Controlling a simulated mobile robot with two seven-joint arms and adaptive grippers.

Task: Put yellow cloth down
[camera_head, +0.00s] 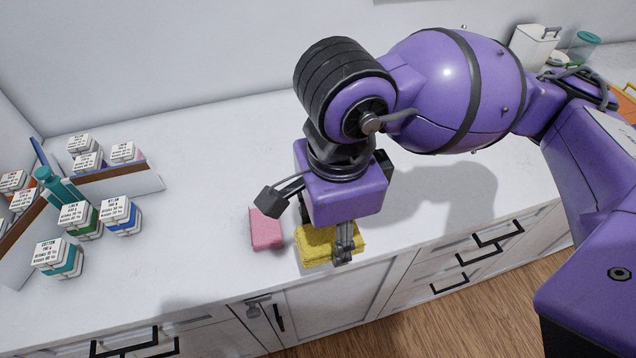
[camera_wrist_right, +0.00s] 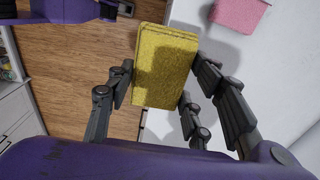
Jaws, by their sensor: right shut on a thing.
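The yellow cloth (camera_head: 318,246) is a folded, thick block at the front edge of the white counter (camera_head: 215,225). My right gripper (camera_head: 343,243) is over it with its fingers around it, shut on it. In the right wrist view the yellow cloth (camera_wrist_right: 166,70) sits between the fingers of the right gripper (camera_wrist_right: 155,105), with wood floor behind its left part and counter to its right. I cannot tell whether the cloth touches the counter. My left gripper is not in view.
A pink cloth (camera_head: 265,229) lies on the counter just left of the yellow one. Several small labelled boxes (camera_head: 120,215) and a teal bottle (camera_head: 58,187) stand at the left. A white canister (camera_head: 533,48) is at the back right. The counter's middle left is clear.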

